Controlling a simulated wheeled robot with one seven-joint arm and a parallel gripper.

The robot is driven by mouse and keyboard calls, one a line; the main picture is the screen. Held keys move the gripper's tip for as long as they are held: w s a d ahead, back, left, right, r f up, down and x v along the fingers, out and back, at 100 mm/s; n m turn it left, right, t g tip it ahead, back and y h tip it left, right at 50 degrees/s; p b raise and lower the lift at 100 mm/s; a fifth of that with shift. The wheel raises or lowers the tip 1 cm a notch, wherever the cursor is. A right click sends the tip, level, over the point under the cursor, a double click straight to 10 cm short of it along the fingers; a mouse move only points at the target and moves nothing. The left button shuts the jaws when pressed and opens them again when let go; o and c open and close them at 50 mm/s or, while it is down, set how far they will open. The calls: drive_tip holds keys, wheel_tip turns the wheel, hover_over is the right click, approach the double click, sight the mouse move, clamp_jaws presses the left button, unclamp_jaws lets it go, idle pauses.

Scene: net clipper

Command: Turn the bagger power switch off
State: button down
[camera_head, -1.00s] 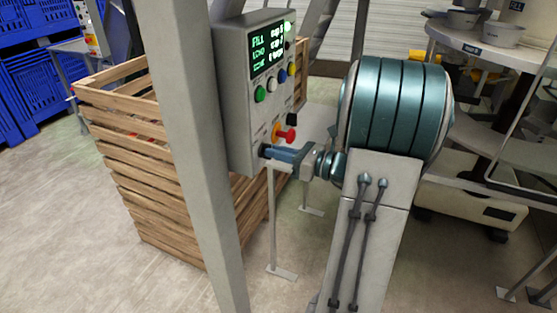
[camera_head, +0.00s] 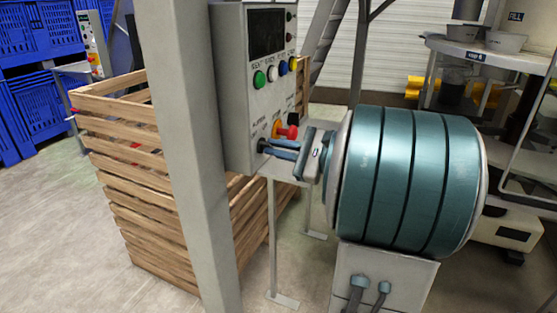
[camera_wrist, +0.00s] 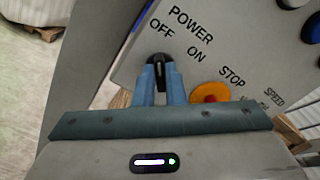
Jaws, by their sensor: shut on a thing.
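The bagger control box (camera_head: 237,110) stands on a leg, its panel facing right. The power switch is a small black knob low on the panel, shown in the wrist view (camera_wrist: 155,72) below the printed words POWER, OFF and ON. Its upper end points toward the OFF side. My gripper (camera_head: 268,148) has its blue fingers closed on the sides of the knob; they also show in the wrist view (camera_wrist: 156,85). The fingers hide the knob's lower part. The display screen (camera_head: 266,32) on the box is dark.
A red-and-yellow stop button (camera_head: 288,132) sits close to the right of my fingers. Green, white, blue and yellow buttons are above. A grey post (camera_head: 180,130) and a wooden crate (camera_head: 115,180) stand left of the box.

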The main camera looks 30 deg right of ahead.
drive_tip(key=shift+n+b, duration=0.55)
drive_tip(key=shift+n, duration=0.05)
drive_tip(key=c, duration=1.5)
unclamp_jaws()
drive_tip(key=shift+s, duration=0.1)
drive_tip(key=v, duration=1.3)
drive_tip(key=shift+s+d, duration=0.25)
